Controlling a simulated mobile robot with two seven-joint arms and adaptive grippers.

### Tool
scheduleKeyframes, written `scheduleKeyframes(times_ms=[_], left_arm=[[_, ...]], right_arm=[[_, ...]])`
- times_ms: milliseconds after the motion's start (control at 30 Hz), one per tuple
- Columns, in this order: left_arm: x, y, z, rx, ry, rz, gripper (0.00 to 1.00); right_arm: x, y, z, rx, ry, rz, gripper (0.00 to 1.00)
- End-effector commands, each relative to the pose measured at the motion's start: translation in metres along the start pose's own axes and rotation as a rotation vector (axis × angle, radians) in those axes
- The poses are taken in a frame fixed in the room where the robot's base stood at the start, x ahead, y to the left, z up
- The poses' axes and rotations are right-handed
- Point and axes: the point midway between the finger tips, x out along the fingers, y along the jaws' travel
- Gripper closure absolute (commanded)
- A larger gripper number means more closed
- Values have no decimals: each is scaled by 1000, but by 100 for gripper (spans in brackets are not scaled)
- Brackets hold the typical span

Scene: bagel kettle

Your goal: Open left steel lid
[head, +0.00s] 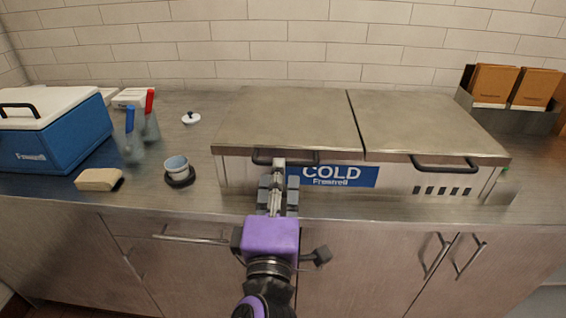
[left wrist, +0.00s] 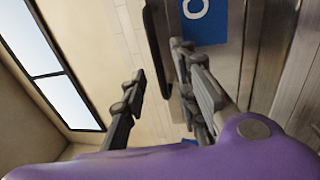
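The left steel lid (head: 285,118) lies shut on the cold unit (head: 400,182) in the head view. Its dark handle (head: 262,157) is on the front edge, above the blue COLD label (head: 333,176). My left gripper (head: 278,178), purple with grey fingers, is in front of that handle and hides part of it. In the left wrist view the fingers (left wrist: 166,75) are apart, and the dark handle (left wrist: 155,45) shows between their tips. I cannot tell whether they touch it. My right gripper is not in view.
The right steel lid (head: 425,122) with its own handle (head: 445,168) is shut beside it. Left on the counter are a blue cooler (head: 60,140), squeeze bottles (head: 130,140), a small cup (head: 177,165) and a tan block (head: 99,180). A bin with brown boxes (head: 492,84) stands back right.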

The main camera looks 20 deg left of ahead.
Motion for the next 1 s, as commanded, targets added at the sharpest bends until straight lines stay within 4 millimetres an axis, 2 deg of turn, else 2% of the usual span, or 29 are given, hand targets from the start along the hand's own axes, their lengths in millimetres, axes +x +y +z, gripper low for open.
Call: scheduleKeyframes(times_ms=[100,233,400,600,833,1000], left_arm=[[20,2,0,1,1,4,72],[35,1,0,3,1,2,72],[42,0,0,2,1,0,72],[42,0,0,3,1,0,72],[42,0,0,3,1,0,100],[42,0,0,3,1,0,100]], right_arm=[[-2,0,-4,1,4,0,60],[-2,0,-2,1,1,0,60],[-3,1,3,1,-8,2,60],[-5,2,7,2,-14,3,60],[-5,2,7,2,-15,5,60],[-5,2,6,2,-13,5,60]])
